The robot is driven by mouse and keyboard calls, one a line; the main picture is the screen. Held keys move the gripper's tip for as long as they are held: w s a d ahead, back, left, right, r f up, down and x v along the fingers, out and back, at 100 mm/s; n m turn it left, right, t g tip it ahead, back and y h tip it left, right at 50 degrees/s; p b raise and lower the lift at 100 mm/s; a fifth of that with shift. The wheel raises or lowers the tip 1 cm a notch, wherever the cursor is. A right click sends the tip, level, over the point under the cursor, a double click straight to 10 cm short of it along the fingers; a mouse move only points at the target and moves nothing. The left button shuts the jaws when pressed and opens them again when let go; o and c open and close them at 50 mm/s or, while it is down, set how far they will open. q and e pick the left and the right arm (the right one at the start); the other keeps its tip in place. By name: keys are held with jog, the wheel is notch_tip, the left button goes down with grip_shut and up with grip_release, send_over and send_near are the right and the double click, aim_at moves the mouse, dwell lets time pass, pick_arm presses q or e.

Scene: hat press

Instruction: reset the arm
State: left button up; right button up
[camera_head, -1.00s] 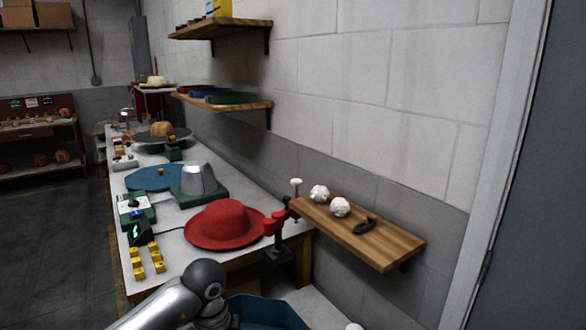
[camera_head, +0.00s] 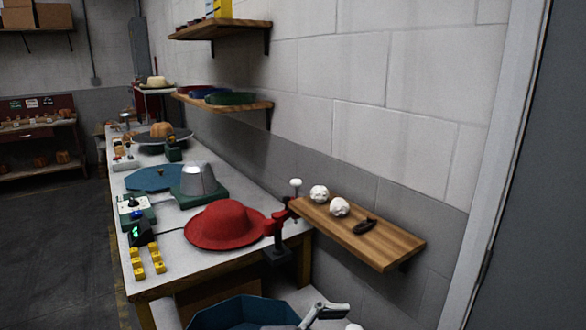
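Neither gripper can be made out clearly. A small grey and dark piece (camera_head: 322,312) shows at the bottom edge, over the right side of a blue bin (camera_head: 235,312). It may be part of my arm, but I cannot tell which part. A red hat (camera_head: 226,225) lies on the white workbench (camera_head: 190,262). A red clamp-like fixture (camera_head: 275,228) stands at the bench corner beside it. A grey metal hat form (camera_head: 199,181) sits on a green base behind the hat.
A wooden wall shelf (camera_head: 375,243) at right holds two white balls and a dark item. Yellow blocks (camera_head: 155,262) and a control box (camera_head: 135,212) lie along the bench's left edge. Two higher shelves hang on the wall. The floor at left is clear.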

pick_arm(q)
jog(key=w+a+r+n+t+y, duration=0.2)
jog(key=w+a+r+n+t, duration=0.15)
jog(key=a+n+t, duration=0.45)
jog(key=w+a+r+n+t+y, duration=0.25)
jog(key=a+r+n+t, duration=0.2)
jog(key=t, duration=0.45)
jog(key=s+a+f+n+g+y, duration=0.1)
jog(key=a+f+n+g+y, duration=0.2)
jog(key=a+f+n+y, duration=1.05)
jog(key=s+a+f+m+g, duration=0.3)
jog(key=s+f+m+g, duration=0.3)
jog(key=s+f+g, duration=1.05)
jog(key=s+f+t, duration=0.2)
jog(key=s+f, duration=0.2)
jog(key=f, duration=1)
jog(key=s+f+t, duration=0.1)
jog(key=s+f, duration=0.2)
jog(key=f, duration=1.1)
jog(key=s+a+f+g, duration=0.1)
jog(key=s+a+f, duration=0.2)
jog(key=s+f, duration=1.4)
jog(key=shift+s, duration=0.3)
